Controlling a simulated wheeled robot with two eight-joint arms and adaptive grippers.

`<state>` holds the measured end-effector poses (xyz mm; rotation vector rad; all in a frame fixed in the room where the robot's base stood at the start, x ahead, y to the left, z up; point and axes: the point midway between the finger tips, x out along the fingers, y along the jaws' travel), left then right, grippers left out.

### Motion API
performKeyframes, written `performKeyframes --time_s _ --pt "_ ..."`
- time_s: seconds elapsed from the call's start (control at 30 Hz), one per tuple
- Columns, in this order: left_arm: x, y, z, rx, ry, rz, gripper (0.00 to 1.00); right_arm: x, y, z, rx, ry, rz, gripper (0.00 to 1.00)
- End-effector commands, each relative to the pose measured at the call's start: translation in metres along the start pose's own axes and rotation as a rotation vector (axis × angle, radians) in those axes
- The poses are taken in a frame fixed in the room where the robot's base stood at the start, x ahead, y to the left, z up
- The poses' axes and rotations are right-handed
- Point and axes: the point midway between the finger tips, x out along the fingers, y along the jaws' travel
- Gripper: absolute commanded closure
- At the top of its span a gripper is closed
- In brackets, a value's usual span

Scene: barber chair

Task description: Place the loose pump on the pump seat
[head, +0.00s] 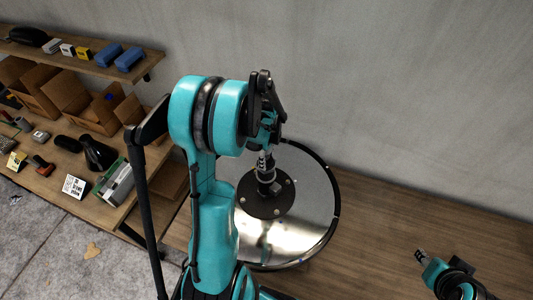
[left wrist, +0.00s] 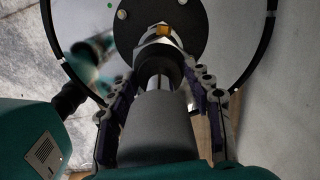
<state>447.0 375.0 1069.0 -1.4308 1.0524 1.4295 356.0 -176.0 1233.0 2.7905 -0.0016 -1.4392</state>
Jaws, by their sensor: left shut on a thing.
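The pump (head: 265,195) has a black round flange with pale bolts and an upright post; its flange also shows in the left wrist view (left wrist: 185,45). It is over the shiny round base plate (head: 305,232), which seems to hold the pump seat; the seat itself is hidden. I cannot tell whether the flange touches the plate. My left gripper (head: 264,152) points down and is shut on the pump's upper post, with its fingers on both sides in the left wrist view (left wrist: 160,80). My right gripper (head: 421,256) is at the lower right, away from the pump; its jaws are unclear.
A wooden shelf unit (head: 150,65) at the left holds blue boxes (head: 108,54), open bins (head: 68,92) and several small tools. A grey wall (head: 400,100) stands close behind the plate.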

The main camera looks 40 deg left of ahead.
Motion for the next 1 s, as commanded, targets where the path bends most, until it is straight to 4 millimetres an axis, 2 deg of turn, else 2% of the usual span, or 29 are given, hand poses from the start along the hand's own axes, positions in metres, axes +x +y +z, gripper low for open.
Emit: performKeyframes --time_s 0.23,0.27,0.3,0.33,0.63,0.73,0.87,1.0 --pt "0.001 0.001 0.000 0.000 0.001 0.003 1.00 0.000 0.000 0.000 0.000 0.000 0.000 0.60" --pt "0.003 0.001 0.000 0.000 0.001 0.003 0.44 0.000 0.000 0.000 0.000 0.000 0.000 0.60" --pt "0.003 0.001 0.000 0.000 0.001 0.003 0.34 0.000 0.000 0.000 0.000 0.000 0.000 0.60" --pt "0.003 0.001 0.000 0.000 0.001 0.003 0.29 0.000 0.000 0.000 0.000 0.000 0.000 0.60" --pt "0.002 0.001 0.000 0.000 0.000 0.002 0.29 0.000 0.000 0.000 0.000 0.000 0.000 0.60" --pt "-0.004 0.001 0.000 0.000 0.000 0.002 0.29 -0.001 0.000 -0.001 0.000 0.000 0.000 0.60" --pt "-0.026 0.001 0.000 0.000 0.000 0.002 0.29 -0.004 0.000 -0.003 0.000 0.000 0.000 0.60" --pt "-0.058 0.002 0.000 0.000 0.000 0.002 0.29 -0.007 0.000 -0.005 0.000 0.000 0.000 0.60"
